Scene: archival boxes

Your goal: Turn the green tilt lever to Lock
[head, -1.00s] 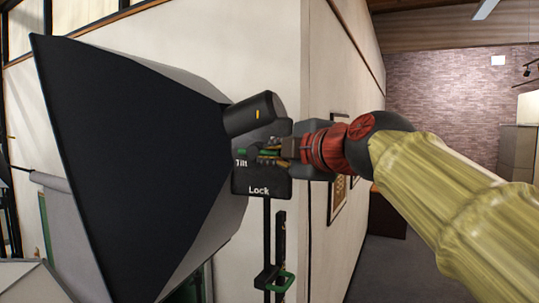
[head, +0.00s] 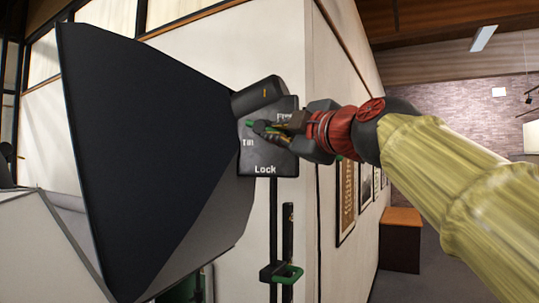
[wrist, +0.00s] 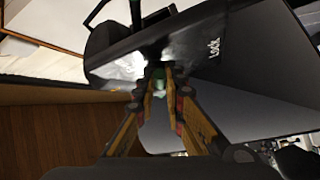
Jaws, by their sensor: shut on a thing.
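A dark control panel (head: 282,150) sits behind the big black softbox (head: 140,150). It carries the labels Free at top right, Tilt at left and Lock at the bottom. The green tilt lever (head: 250,122) lies roughly sideways across the panel, its green end at the left above the Tilt label, clear of Lock. My gripper (head: 267,128) reaches in from the right and is shut on the lever, hiding part of it. In the wrist view, my fingertips (wrist: 158,78) close on a green piece of the lever (wrist: 159,68), with the Lock label to the right.
A dark stand pole with a green clamp knob (head: 290,272) hangs below the panel. The white wall's corner stands just behind. Framed pictures (head: 346,200) line the wall to the right, with a brown cabinet (head: 400,238) beyond and open floor nearby.

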